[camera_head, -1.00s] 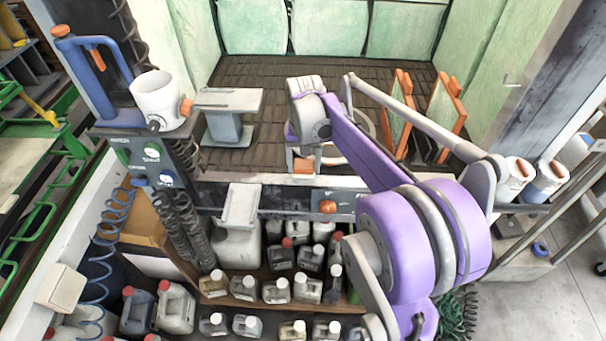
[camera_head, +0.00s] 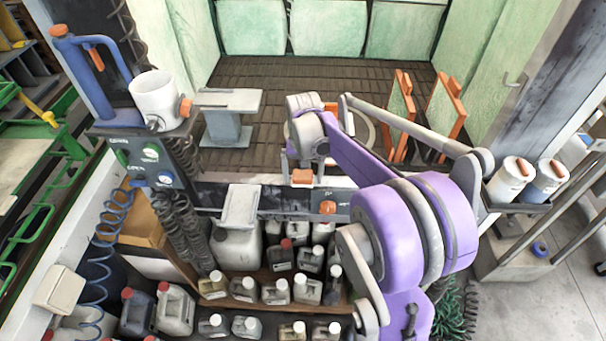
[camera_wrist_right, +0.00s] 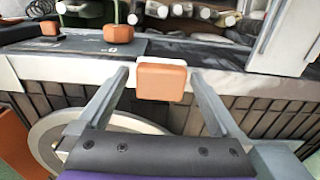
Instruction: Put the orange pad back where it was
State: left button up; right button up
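The orange pad (camera_head: 302,176) is a small rounded block with a pale part behind it. In the head view it sits between the finger ends of my right gripper (camera_head: 302,163), near the booth's front edge. Actual contact is hard to see. My left gripper is not in view.
A round disc (camera_wrist_right: 48,145) lies behind the gripper on the slatted booth floor (camera_head: 265,85). Orange-framed panels (camera_head: 440,108) stand to the right. An orange knob (camera_head: 327,207) is on the front ledge. Bottles (camera_head: 275,292) fill the shelf below. A white cup (camera_head: 157,97) stands left.

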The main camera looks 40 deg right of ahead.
aim_at(303, 175)
notch_tip(303, 175, up, 12)
jog(key=s+a+f+n+t, duration=0.3)
jog(key=s+a+f+n, duration=0.1)
jog(key=s+a, duration=0.4)
jog(key=s+a+f+n+t, duration=0.2)
jog(key=s+a+f+n, duration=0.2)
jog(key=s+a+f, duration=0.3)
jog(key=a+p, duration=0.1)
jog(key=a, duration=0.1)
jog(key=shift+s+a+t, duration=0.4)
dwell(0.6)
